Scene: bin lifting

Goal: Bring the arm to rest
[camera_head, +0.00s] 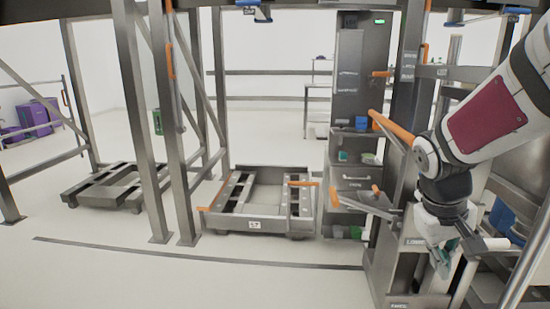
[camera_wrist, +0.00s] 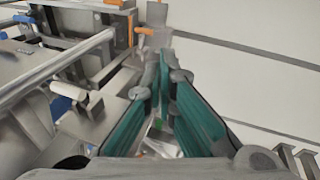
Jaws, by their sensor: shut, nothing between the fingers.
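My arm, white with a dark red panel, reaches in from the right edge of the head view and bends down at a black joint. My gripper (camera_head: 440,264) hangs at its lower end, in front of the grey metal station at the right. In the wrist view, the green fingers of my gripper (camera_wrist: 165,68) run forward and meet at their tips. The gripper is shut with nothing seen between the fingertips. The fingertips are small and partly blurred in the head view.
A low metal cart (camera_head: 255,224) with a tag stands on the floor at the centre. Another low frame (camera_head: 110,186) is at the left. Upright steel posts (camera_head: 145,120) stand between them. Orange handles (camera_head: 391,127) stick out near my arm. The floor in front is clear.

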